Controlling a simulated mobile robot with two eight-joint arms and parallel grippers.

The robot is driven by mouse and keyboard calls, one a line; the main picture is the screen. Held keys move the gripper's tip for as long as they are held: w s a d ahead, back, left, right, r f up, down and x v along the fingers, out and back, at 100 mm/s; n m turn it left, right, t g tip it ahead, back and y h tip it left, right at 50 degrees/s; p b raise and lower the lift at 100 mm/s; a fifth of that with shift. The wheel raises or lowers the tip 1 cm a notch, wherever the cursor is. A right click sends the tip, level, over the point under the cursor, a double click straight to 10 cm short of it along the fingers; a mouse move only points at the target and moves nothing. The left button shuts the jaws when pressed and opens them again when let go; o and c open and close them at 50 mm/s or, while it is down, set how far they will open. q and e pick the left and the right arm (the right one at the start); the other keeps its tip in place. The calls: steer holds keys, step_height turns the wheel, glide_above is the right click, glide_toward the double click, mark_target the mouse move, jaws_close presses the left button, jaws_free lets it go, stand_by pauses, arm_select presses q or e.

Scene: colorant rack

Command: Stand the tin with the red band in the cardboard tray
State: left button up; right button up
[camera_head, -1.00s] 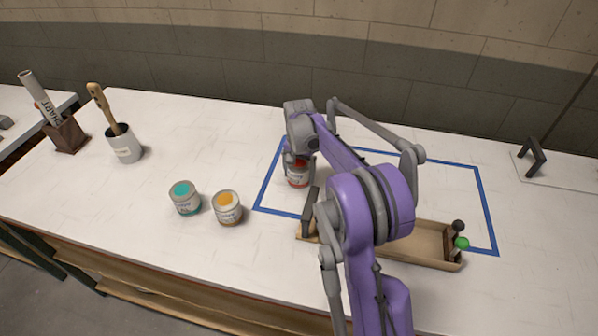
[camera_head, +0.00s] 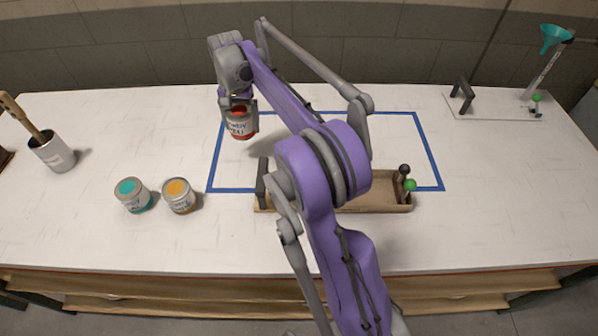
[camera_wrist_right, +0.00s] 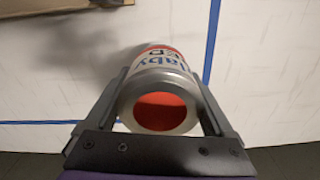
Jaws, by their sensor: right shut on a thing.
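The tin with the red band (camera_head: 240,124) is in my right gripper (camera_head: 238,104), over the left part of the blue-taped area in the head view. The right wrist view shows the tin (camera_wrist_right: 158,103) between both fingers, with its red top toward the camera. The gripper is shut on it, and the tin appears raised off the table. The cardboard tray (camera_head: 375,207) lies at the front edge of the taped area, to the right of and nearer than the tin. My right arm hides its middle. My left gripper is not in view.
A teal tin (camera_head: 133,196) and an orange tin (camera_head: 180,196) stand left of the tray. A pot with a brush (camera_head: 54,152) is farther left. Black and green knobs (camera_head: 408,181) rise at the tray's right end. A stand with a teal funnel (camera_head: 553,38) is at back right.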

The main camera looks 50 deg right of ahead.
steer(key=s+a+m+b, duration=0.15)
steer(key=s+m, duration=0.35)
steer(key=s, duration=0.5)
steer(key=s+a+m+b, duration=0.15)
steer(key=s+m, duration=0.25)
steer(key=s, duration=0.6)
steer(key=f, duration=0.3)
steer(key=f+b, duration=0.1)
steer(key=f, duration=0.5)
steer(key=shift+s+d+f+b, duration=0.1)
steer(key=shift+d+f+b, duration=0.15)
steer(key=shift+f+b, duration=0.05)
steer(key=shift+f, duration=0.1)
steer(key=o, duration=1.4)
steer(key=shift+r, duration=0.4)
step_height(320, 180, up, 12)
steer(key=p, duration=0.1)
steer(key=shift+f, duration=0.25)
